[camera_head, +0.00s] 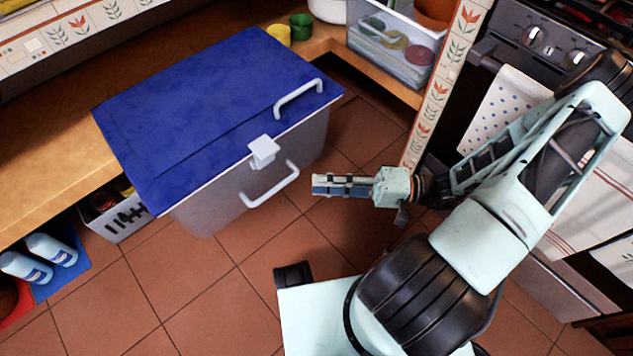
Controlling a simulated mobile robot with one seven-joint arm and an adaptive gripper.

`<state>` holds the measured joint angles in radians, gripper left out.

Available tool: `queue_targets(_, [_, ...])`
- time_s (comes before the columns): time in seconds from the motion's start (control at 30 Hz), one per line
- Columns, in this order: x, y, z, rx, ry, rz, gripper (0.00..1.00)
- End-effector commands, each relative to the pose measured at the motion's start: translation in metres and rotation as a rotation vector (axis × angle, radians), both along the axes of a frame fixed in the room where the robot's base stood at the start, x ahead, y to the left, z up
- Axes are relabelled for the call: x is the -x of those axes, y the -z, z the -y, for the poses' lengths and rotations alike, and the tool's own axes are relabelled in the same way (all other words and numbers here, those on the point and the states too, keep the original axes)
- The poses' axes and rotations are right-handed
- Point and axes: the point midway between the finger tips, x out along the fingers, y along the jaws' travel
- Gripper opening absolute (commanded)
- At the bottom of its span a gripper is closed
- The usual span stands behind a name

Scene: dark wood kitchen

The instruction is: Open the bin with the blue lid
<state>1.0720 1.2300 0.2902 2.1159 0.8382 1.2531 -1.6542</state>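The bin (215,199) is a large pale grey box standing on the tiled floor at the left of centre. Its blue lid (215,105) lies flat and closed over the top. A white handle (298,97) sits on the lid near its right edge. A white latch (263,150) lies over the lid's front edge. A second white handle (270,185) sticks out from the bin's front wall. My gripper (316,185) is a little right of the front handle, apart from the bin, and appears empty. It is seen edge-on, so its finger opening is unclear.
An oven with hanging towels (507,105) stands at the right. A clear container (393,45) and yellow and green cups (300,27) are on the wooden shelf behind. Bottles (48,252) and a white basket (115,212) are at lower left. Floor in front of the bin is clear.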

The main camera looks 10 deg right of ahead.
Motion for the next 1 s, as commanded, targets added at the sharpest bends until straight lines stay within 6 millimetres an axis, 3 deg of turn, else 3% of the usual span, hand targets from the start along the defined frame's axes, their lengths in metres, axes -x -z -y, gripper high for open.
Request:
queue_targets(0.4, [0.005,0.003,0.023,0.000,0.001,0.001,0.27])
queue_targets(1.0, [0.005,0.003,0.023,0.000,0.000,0.001,0.27])
